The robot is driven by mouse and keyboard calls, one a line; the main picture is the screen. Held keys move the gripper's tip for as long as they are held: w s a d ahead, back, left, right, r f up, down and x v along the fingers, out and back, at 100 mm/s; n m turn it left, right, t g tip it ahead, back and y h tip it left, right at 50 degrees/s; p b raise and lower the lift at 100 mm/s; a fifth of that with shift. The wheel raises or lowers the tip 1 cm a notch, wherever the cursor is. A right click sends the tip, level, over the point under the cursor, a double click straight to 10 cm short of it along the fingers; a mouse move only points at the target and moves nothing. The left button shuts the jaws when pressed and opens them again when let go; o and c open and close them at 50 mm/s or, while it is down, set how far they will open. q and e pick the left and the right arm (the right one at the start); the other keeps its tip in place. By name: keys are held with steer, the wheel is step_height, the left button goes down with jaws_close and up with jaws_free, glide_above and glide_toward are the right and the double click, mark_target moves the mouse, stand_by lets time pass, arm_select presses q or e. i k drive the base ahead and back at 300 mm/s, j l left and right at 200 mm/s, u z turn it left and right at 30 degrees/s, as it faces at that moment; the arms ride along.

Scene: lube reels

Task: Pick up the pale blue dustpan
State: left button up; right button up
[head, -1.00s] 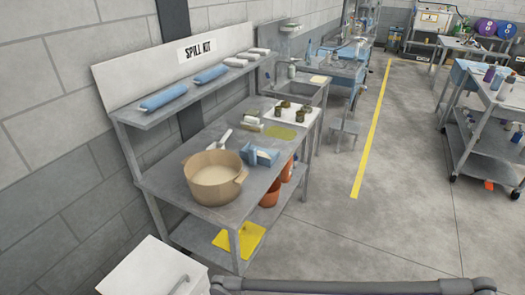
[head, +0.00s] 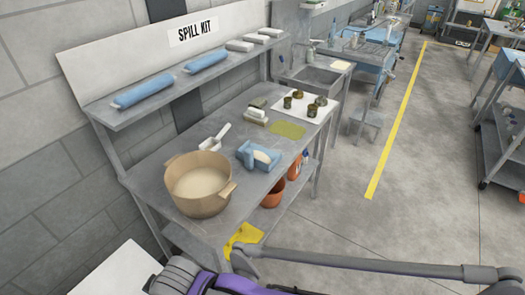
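The pale blue dustpan (head: 246,155) lies on the grey workbench (head: 150,180), right of a large tan pot (head: 199,186) and near the bench's front edge. A whitish piece shows in or against it; I cannot tell what it is. A white scoop (head: 215,138) lies behind and left of the dustpan. Neither of my grippers shows in the head view, and nothing is touching the dustpan.
An olive-green patch (head: 288,129), a brush-like block (head: 256,117) and several small dark pieces on a white sheet (head: 320,110) are farther along the bench. Blue rolls (head: 145,91) lie on the shelf above. Orange pots (head: 273,192) stand below. Open floor (head: 340,220) lies right.

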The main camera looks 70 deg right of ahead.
mark_target(256, 156)
steer(key=k+l, duration=0.1)
steer(key=l, duration=0.55)
steer(key=k+l, duration=0.1)
steer(key=l, duration=1.2)
steer(key=k+l, duration=0.15)
steer(key=l, duration=0.5)
